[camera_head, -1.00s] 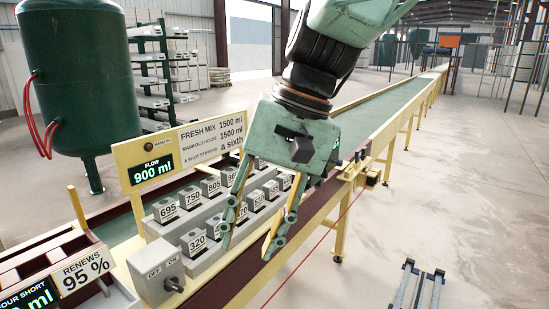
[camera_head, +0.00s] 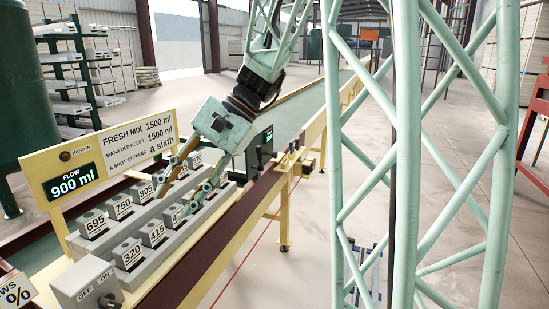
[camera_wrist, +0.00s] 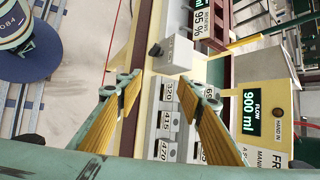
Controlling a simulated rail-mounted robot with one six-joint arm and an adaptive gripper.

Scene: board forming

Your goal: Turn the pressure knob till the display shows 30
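My gripper (camera_head: 176,205) is open and empty, its two fingers pointing down at the rows of numbered blocks on the yellow-framed bench. In the wrist view the fingers (camera_wrist: 160,85) stand wide apart, with grey blocks between and beyond them. I cannot pick out a knob marked pressure. A small dark display (camera_head: 264,143) with green marks stands behind the gripper; its reading is too small to tell. The flow display (camera_head: 72,182) reads 900 ml, also in the wrist view (camera_wrist: 252,112).
Grey blocks labelled 695 (camera_head: 95,223), 320 (camera_head: 127,253) and others stand in two stepped rows. A sign board (camera_head: 140,135) reads FRESH MIX 1500 ml. A long green conveyor (camera_head: 312,112) runs away behind. Open floor (camera_head: 310,270) lies to the right of the bench.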

